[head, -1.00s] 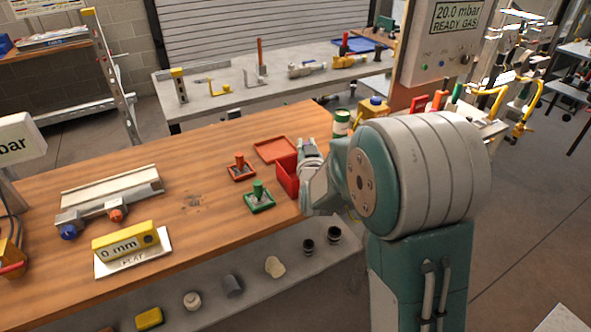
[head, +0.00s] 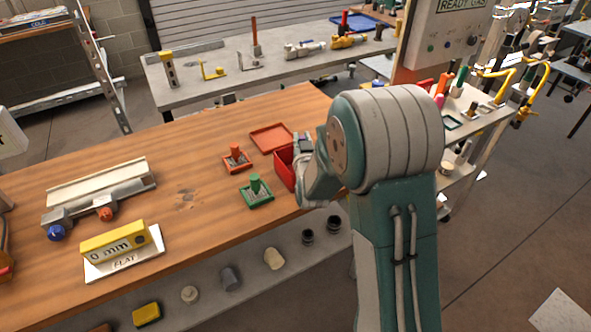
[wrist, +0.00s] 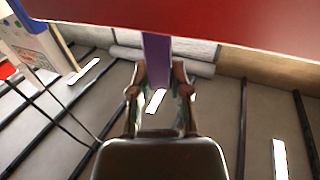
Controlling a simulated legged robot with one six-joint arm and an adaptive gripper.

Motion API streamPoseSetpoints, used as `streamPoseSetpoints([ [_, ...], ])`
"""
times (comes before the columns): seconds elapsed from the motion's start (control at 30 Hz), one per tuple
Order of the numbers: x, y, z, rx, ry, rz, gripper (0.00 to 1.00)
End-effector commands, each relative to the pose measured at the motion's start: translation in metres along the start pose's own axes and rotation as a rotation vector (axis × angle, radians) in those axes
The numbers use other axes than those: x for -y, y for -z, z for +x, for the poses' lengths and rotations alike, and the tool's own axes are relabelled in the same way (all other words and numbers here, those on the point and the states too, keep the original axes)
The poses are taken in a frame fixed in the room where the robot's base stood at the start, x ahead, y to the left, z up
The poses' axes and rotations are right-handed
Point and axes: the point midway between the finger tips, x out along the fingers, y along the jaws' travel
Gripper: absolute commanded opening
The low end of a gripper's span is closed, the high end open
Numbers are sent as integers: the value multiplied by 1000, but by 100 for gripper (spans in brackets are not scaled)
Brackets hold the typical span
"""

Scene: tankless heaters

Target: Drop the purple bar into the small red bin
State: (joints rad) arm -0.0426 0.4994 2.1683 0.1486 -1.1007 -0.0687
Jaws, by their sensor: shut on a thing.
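The small red bin (head: 284,168) stands at the right end of the wooden table, partly covered by my arm in the head view. My gripper (wrist: 160,92) is shut on the purple bar (wrist: 157,58), which shows between the fingers in the wrist view. A red surface, apparently the bin (wrist: 215,18), spans the top of the wrist view, and the bar's upper part meets its lower edge. I cannot tell whether the bar is over or beside the bin.
A flat red tray (head: 271,138) lies behind the bin. A red-handled piece (head: 236,160) and a green-handled piece (head: 256,192) sit to its left. A yellow level block (head: 114,243) lies front left. A grey table (head: 222,95) stands behind.

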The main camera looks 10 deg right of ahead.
Motion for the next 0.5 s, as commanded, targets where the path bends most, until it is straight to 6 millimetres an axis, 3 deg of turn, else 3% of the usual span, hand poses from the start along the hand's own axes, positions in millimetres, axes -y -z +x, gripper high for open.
streamPoseSetpoints([
  [0.33,0,-4,0,0,0,0,0],
  [0.37,0,-4,0,0,0,0,32],
  [0.43,0,-4,0,0,0,0,63],
  [0.5,0,-4,0,0,0,0,63],
])
